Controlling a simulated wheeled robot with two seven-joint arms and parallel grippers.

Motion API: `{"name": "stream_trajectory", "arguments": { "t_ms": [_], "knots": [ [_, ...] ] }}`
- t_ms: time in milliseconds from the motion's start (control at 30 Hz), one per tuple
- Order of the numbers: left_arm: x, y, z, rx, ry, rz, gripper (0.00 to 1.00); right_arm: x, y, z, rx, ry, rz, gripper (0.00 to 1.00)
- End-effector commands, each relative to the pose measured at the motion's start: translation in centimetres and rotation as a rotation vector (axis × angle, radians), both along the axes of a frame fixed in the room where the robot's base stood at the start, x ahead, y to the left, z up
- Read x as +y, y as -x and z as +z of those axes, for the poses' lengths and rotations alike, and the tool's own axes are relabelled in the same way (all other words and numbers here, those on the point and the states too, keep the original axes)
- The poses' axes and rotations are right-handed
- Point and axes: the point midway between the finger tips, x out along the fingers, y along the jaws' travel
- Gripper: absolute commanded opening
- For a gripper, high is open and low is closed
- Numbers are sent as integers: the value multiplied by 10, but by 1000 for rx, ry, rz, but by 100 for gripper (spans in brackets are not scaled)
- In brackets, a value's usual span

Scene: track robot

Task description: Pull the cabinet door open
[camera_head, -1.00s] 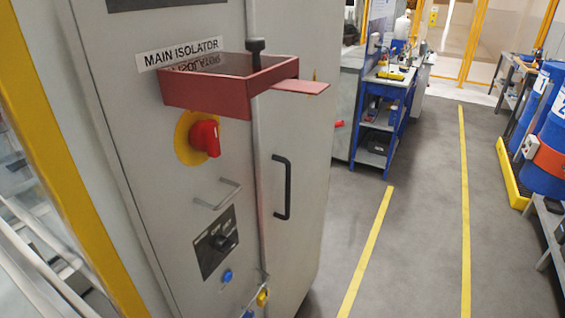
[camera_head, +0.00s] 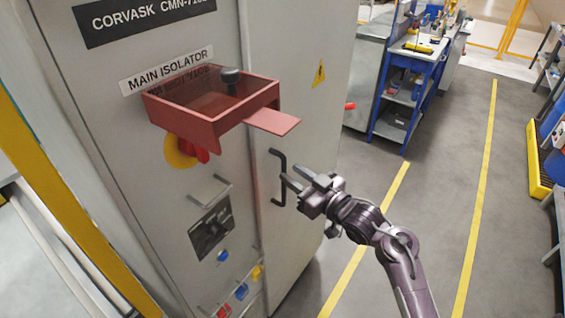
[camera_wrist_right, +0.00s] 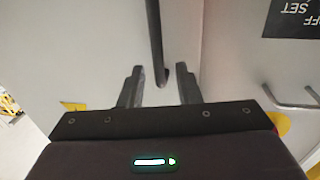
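The grey cabinet door (camera_head: 318,115) has a black vertical bar handle (camera_head: 273,165) near its left edge. The door looks shut against the cabinet front. My right gripper (camera_head: 290,178) is at the handle, coming in from the right. I cannot tell whether the fingers touch the bar. My left gripper is not in view.
A red open box (camera_head: 205,125) with a flat tab juts from the cabinet (camera_head: 110,90) above the handle. A red rotary switch (camera_head: 190,150) and a small metal handle (camera_head: 212,190) are to the left.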

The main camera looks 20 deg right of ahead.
Motion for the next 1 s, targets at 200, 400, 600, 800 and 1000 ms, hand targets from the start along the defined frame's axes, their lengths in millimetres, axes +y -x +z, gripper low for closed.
{"name": "stream_trajectory", "arguments": {
  "t_ms": [200,400,600,800,1000],
  "knots": [
    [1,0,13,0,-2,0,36,14,-29,2,0,-1,-2,30],
    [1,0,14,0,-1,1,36,19,-39,0,2,1,-1,30],
    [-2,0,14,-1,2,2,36,19,-39,-1,2,1,-2,30],
    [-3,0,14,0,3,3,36,19,-39,-1,2,1,-2,7],
    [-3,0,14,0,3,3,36,19,-39,-1,2,1,-2,0]
  ]
}}
